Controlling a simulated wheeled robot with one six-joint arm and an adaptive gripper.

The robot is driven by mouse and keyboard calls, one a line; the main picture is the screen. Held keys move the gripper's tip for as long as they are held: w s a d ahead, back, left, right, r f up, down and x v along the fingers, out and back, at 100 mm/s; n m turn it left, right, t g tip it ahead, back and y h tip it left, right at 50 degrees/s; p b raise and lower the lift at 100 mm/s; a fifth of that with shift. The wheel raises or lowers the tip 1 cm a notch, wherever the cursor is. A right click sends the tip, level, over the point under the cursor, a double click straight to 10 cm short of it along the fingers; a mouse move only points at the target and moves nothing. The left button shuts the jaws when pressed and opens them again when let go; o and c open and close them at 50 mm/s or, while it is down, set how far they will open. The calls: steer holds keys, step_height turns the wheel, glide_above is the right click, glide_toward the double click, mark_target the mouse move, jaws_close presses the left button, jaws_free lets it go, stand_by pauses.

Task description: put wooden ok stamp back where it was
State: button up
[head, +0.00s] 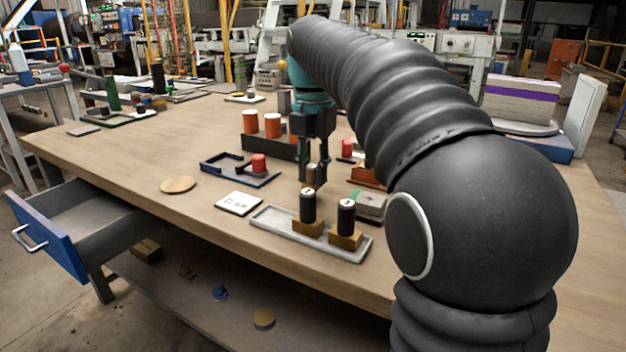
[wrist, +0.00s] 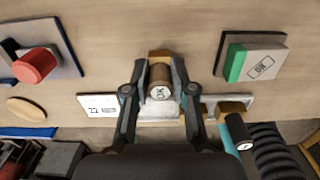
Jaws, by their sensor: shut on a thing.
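My gripper (head: 314,180) is shut on the wooden OK stamp (wrist: 160,80), which has a brown handle marked OK on its top end. In the head view only a small part of the stamp (head: 310,172) shows between the fingertips. A pale grey tray (head: 275,219) lies below and in front of the gripper; its left part also shows under the stamp in the wrist view (wrist: 150,113). Two black-handled stamps on wooden blocks stand in its middle (head: 307,205) and right part (head: 346,217). The tray's left end is bare. I cannot tell the held stamp's height.
A white card (head: 238,203) lies left of the tray, and a wooden disc (head: 178,185) further left. A blue-fronted drawer (head: 48,237) stands open.

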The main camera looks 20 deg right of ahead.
mark_target(313, 165)
steer(key=shift+f, duration=0.8)
steer(key=shift+f, duration=0.1)
steer(key=o, duration=0.9)
step_height(313, 165, up, 12)
steer(key=p, duration=0.2)
steer(key=shift+p, duration=0.3)
